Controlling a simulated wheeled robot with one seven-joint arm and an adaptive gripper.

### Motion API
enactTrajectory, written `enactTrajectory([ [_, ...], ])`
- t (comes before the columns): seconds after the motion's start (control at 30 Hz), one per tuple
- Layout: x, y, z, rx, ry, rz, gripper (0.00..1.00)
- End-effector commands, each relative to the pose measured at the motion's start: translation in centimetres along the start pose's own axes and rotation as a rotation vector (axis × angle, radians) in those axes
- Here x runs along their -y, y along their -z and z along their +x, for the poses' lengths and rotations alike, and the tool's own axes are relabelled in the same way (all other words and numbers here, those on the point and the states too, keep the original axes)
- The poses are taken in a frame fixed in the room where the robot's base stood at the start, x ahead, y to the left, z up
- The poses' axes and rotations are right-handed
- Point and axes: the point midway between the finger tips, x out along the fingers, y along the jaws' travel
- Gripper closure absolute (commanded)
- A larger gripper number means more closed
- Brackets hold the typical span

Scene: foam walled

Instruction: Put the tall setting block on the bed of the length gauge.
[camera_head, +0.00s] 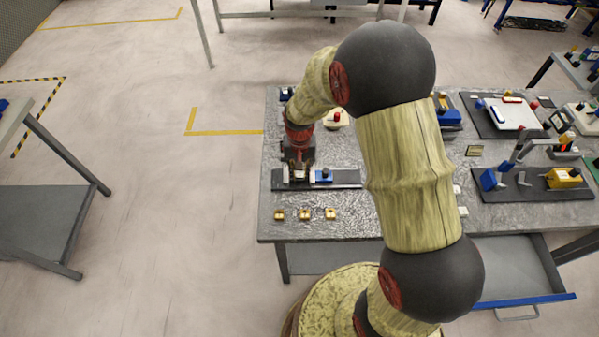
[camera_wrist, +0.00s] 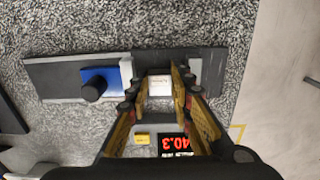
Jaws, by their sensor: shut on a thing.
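The length gauge has a long dark bed (camera_head: 345,184), which also shows in the wrist view (camera_wrist: 55,72). On it are a blue slide with a black knob (camera_wrist: 100,80) and a grey end stop (camera_wrist: 195,76). A display with red digits ending in 40.3 (camera_wrist: 175,142) stands beside it. My gripper (camera_wrist: 160,88) is shut on a pale block (camera_wrist: 159,83), taken as the tall setting block, between the slide and the stop. The gripper (camera_head: 298,174) is over the bed's left part in the head view. Whether the block touches the bed is hidden.
Three small brass-coloured blocks (camera_head: 304,214) stand in a row near the table's front edge. Right of my arm is another dark plate with a blue and a yellow part (camera_head: 545,187). The table's left edge is close to the gauge.

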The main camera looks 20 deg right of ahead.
Motion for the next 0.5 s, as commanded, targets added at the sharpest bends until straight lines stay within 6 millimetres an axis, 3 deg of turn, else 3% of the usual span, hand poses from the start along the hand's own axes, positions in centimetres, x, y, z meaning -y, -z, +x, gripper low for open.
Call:
enactTrajectory([
  [0.3, 0.01, 0.02, 0.61, 0.0, 0.0, 0.0, 1.0],
  [0.33, 0.01, 0.02, 0.54, 0.0, 0.0, 0.0, 0.76],
  [0.5, 0.01, 0.01, 0.53, 0.0, 0.0, 0.0, 0.67],
])
